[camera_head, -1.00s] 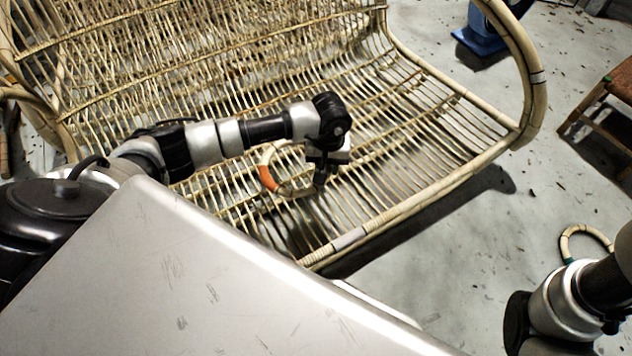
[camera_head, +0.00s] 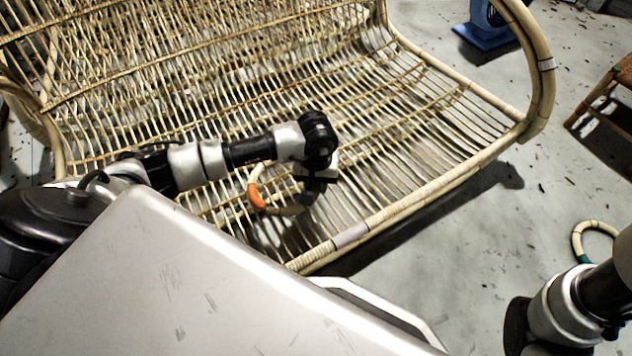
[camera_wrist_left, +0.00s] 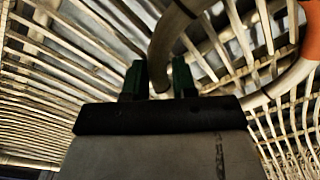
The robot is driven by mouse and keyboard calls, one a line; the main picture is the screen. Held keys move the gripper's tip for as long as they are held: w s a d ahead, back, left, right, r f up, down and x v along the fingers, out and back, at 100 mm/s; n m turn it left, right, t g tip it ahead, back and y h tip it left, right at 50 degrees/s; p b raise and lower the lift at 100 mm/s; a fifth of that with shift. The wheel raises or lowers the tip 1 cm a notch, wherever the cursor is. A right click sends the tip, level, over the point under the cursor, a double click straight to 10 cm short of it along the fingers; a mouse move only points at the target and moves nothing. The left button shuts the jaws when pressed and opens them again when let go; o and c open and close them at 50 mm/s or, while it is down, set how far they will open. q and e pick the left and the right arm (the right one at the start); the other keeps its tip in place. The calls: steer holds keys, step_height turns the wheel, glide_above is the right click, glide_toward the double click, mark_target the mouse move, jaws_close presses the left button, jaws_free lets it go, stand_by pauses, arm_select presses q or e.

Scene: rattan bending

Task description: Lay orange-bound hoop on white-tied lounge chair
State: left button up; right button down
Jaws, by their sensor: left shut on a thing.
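The pale rattan hoop with an orange binding (camera_head: 256,196) is held by my left gripper (camera_head: 306,198), whose fingers are closed on its rim. The hoop is over the slatted seat of the rattan lounge chair (camera_head: 440,150); I cannot tell whether it touches the slats. A white tie (camera_head: 352,235) wraps the chair's front rail, and another is on its right arm loop. In the left wrist view, the hoop's rim (camera_wrist_left: 178,30) passes at the dark green fingertips (camera_wrist_left: 160,80), with orange binding at the right edge. My right gripper is out of view; only its arm shows.
Another hoop with a green binding (camera_head: 594,226) is at the right, partly hidden by my right arm. A blue object (camera_head: 488,30) stands on the floor behind the chair, and a wooden stool (camera_head: 608,95) is at the right edge. The seat's right side is clear.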

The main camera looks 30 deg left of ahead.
arm_select(q)
steer(key=shift+f, duration=0.2)
steer(key=o, duration=1)
steer(key=shift+c, duration=0.2)
steer(key=shift+r, duration=0.1)
step_height(320, 180, up, 12)
steer(key=p, duration=0.8)
steer(key=shift+p, duration=0.35)
steer(key=shift+r, duration=0.1)
